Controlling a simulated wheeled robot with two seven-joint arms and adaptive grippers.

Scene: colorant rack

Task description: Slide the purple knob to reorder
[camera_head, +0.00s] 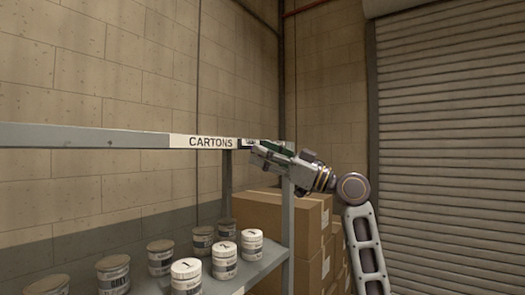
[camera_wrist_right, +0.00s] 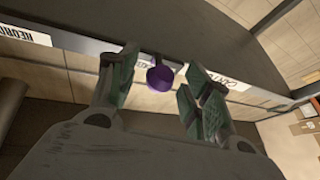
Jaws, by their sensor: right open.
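The purple knob (camera_wrist_right: 160,76) shows in the right wrist view, at the edge of a grey rail (camera_wrist_right: 85,46). It lies between the two green-padded fingers of my right gripper (camera_wrist_right: 159,62), which is open. There is a visible gap on each side, and no finger appears to touch the knob. A white label (camera_wrist_right: 25,34) that seems to read REORDER, partly cut off, is on the rail to the left. In the head view, my right gripper (camera_head: 262,149) is at the rail's right end, beside the CARTONS label (camera_head: 210,142). The knob is hidden there. My left gripper is not in view.
Several lidded tins (camera_head: 187,274) stand on the grey shelf (camera_head: 262,266) below the rail. Cardboard boxes (camera_head: 262,216) are stacked behind the rack's right post (camera_head: 287,225). A roller shutter (camera_head: 455,150) is at the right. The space above the rail is clear.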

